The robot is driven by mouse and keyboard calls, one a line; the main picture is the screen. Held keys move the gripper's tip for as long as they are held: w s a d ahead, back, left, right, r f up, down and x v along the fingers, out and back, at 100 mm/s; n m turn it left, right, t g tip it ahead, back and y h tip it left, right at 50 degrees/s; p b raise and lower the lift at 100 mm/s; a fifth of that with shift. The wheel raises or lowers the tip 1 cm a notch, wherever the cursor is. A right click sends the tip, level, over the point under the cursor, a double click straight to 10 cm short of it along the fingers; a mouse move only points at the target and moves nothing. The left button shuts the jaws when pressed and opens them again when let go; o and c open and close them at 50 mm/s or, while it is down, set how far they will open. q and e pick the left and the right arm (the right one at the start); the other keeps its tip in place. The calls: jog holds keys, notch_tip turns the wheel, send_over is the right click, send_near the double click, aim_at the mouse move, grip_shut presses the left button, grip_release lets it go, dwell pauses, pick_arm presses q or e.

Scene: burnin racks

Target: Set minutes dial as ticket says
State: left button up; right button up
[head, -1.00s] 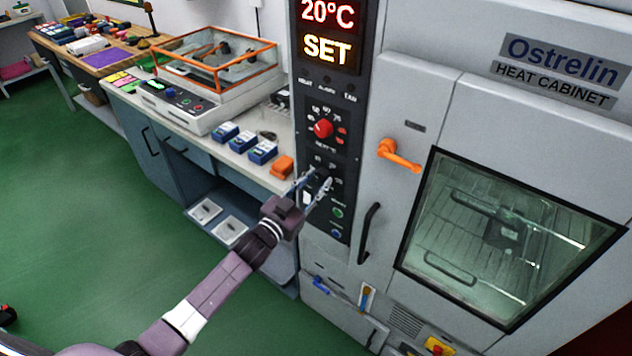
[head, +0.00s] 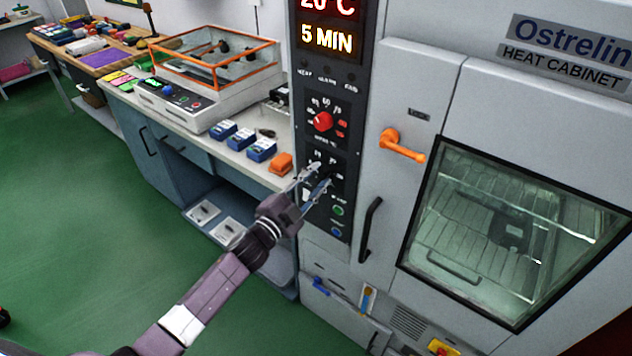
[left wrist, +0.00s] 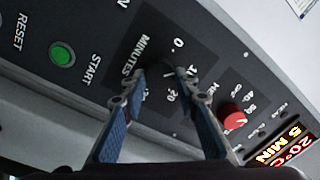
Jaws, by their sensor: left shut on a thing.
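The black minutes dial (left wrist: 160,68) is on the dark control panel (left wrist: 205,45) of the heat cabinet, with the printed word MINUTES and numbers around it. My left gripper (head: 322,174) is at the dial in the head view. In the left wrist view, the fingers of my left gripper (left wrist: 163,77) are closed around the dial from both sides, hiding part of its scale. The cabinet display (head: 328,38) reads 20°C and 5 MIN. A red temperature knob (head: 323,122) sits above the dial. My right gripper is not in view, and no readable ticket shows.
A green START button (left wrist: 62,54) is beside the dial. An orange door handle (head: 402,146) sticks out right of the panel. The cabinet door (head: 440,110) is shut. A bench (head: 225,150) with blue boxes and an orange-framed case stands left.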

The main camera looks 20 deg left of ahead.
pick_arm(q)
jog(key=shift+f+m+b, duration=0.1)
jog(key=shift+m+b, duration=0.55)
jog(key=shift+m, duration=1.05)
jog(key=o, duration=1.1)
jog(key=shift+o, duration=0.2)
jog(key=shift+s, duration=0.1)
jog(key=v, duration=1.1)
jog(key=shift+s+a, duration=0.25)
jog(key=shift+s, duration=0.1)
jog(key=shift+f, duration=0.1)
